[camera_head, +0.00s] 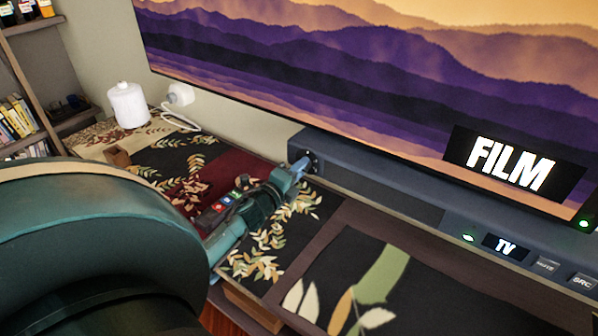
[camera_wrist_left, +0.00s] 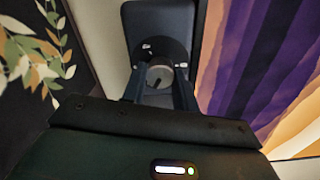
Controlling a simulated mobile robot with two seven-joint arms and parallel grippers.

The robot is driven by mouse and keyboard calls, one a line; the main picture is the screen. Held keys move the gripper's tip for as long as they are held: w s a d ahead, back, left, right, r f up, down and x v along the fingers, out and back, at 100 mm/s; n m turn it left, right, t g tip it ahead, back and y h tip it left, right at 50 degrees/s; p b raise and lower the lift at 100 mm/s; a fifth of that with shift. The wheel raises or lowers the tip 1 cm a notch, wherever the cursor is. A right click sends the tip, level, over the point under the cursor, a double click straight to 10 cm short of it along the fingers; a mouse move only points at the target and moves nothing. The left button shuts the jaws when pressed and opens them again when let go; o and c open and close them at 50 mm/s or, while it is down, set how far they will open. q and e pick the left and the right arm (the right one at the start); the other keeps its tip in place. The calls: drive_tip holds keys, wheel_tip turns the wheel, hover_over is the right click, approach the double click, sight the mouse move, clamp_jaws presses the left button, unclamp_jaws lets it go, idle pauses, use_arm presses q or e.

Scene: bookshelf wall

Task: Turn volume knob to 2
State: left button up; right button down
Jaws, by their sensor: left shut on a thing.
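The volume knob (camera_wrist_left: 160,76) is a round grey knob with a dark pointer, on the dark end face of the soundbar. In the head view the soundbar (camera_head: 380,190) runs below the TV, and its left end carries the knob's dark dial (camera_head: 311,160). My left gripper (camera_head: 300,166) reaches that end from the left. In the left wrist view its two fingers (camera_wrist_left: 160,92) stand on either side of the knob and are shut on it. The scale marks around the knob are too small to read. My right gripper is not in view.
The TV (camera_head: 400,80) hangs above the soundbar and shows "FILM". A white canister (camera_head: 127,104) and a white plug with a cord (camera_head: 180,94) are at the back left.

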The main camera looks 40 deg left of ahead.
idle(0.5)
use_arm(q)
drive_tip(key=o, duration=1)
drive_tip(key=shift+s, duration=0.15)
drive_tip(key=shift+s+d+b, duration=0.15)
drive_tip(key=shift+s+d, duration=0.1)
drive_tip(key=shift+s, duration=1.9)
drive_tip(key=shift+s+d+b, duration=0.1)
drive_tip(key=shift+s+d, duration=0.15)
drive_tip(key=shift+s, duration=1.9)
drive_tip(key=shift+s+d+b, duration=0.15)
drive_tip(key=shift+s+d, duration=0.1)
drive_tip(key=shift+s, duration=1.9)
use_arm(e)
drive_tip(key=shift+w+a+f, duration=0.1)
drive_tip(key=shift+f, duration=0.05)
